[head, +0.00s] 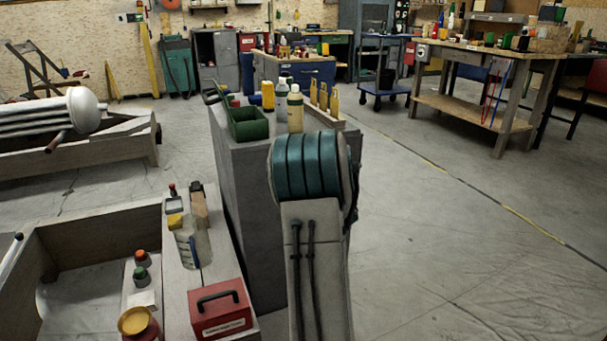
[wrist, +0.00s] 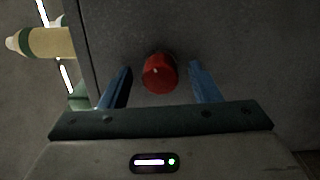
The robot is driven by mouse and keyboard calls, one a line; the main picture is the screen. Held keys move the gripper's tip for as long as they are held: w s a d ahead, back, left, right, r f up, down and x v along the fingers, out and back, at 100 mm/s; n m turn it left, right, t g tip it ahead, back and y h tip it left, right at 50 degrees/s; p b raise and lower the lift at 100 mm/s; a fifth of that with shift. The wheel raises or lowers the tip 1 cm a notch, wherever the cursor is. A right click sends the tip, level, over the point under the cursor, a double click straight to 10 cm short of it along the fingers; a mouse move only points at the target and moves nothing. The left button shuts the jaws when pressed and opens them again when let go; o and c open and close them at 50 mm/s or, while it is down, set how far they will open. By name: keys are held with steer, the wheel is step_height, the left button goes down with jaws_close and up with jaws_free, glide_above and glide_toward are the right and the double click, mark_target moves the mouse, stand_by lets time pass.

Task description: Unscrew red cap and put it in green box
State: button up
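In the wrist view a round red cap (wrist: 160,73) stands out against a dark grey surface. My gripper (wrist: 160,67) is open, with one blue finger on each side of the cap and a gap on both sides. What the cap is fixed to is hidden beneath it. In the head view the green box (head: 249,129) is an open bin on top of a tall grey block, near its front left. My arm's teal joint stands in front of that block, and my gripper cannot be made out there.
A cream bottle (head: 295,108), a yellow cylinder (head: 268,95) and several yellow upright pieces share the grey block top. A red toolbox (head: 220,309) sits on a lower bench at front left. A wooden workbench (head: 490,60) stands back right; the floor at right is clear.

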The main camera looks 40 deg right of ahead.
steer(key=shift+c, duration=0.9)
steer(key=m+p, duration=0.5)
steer(key=m, duration=1.4)
steer(key=shift+m, duration=0.3)
